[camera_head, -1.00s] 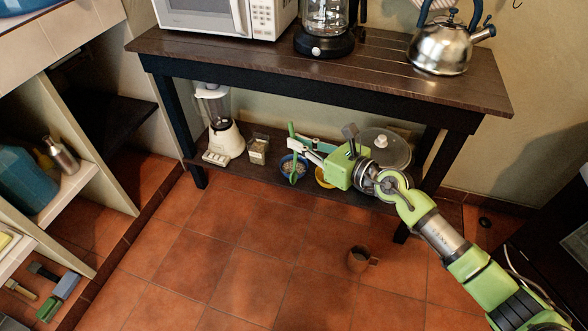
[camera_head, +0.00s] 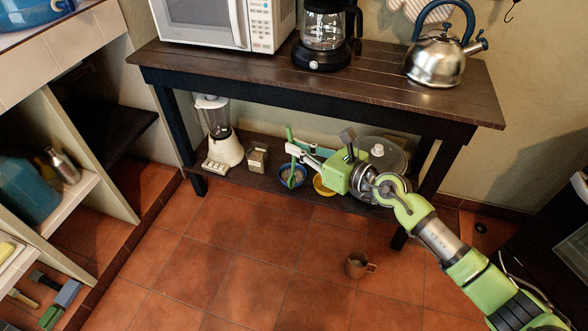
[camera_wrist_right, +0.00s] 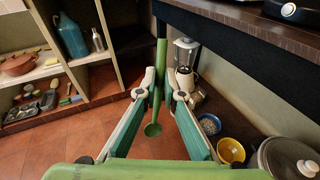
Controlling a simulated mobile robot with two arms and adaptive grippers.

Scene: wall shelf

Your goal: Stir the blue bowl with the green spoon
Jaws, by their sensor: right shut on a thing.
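My right gripper (camera_head: 301,148) is shut on the green spoon (camera_head: 289,137), which it holds upright by the handle with the head down. The spoon also shows between the fingers in the right wrist view (camera_wrist_right: 161,82). The blue bowl (camera_head: 281,173), with pale contents, stands on the low shelf. In the head view the spoon's lower end overlaps the bowl. In the right wrist view the spoon's head hangs in front of the floor, and the blue bowl (camera_wrist_right: 202,121) lies to its right, so the spoon looks apart from the bowl. My left gripper is not in view.
A yellow bowl (camera_head: 321,187) and a lidded pot (camera_head: 386,157) stand right of the blue bowl. The table top (camera_head: 330,82) is above. A brown mug (camera_head: 357,265) stands on the floor.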

